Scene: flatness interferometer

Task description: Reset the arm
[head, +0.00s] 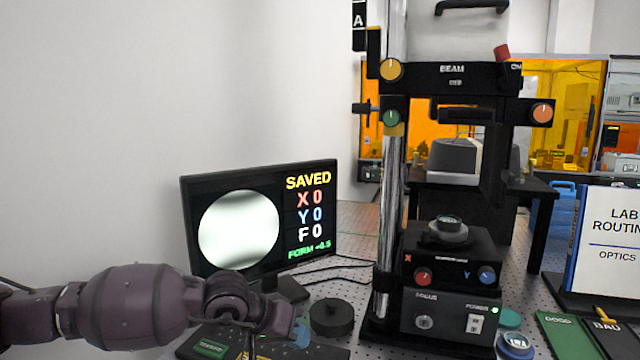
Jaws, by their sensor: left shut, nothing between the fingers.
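My left arm comes in from the left edge at the lower left, dark purple-grey. Its gripper (297,332) is low in the picture, in front of the monitor's base and over the dark panel on the bench. It is shut and holds nothing. The fingertips are small and hard to make out. The interferometer (450,255) stands to the right, apart from the gripper, with a small round part on its stage (449,228). My right gripper is out of view.
A black round disc (332,317) sits on the bench just right of my left gripper. A dark panel with a green label (211,348) lies below the arm.

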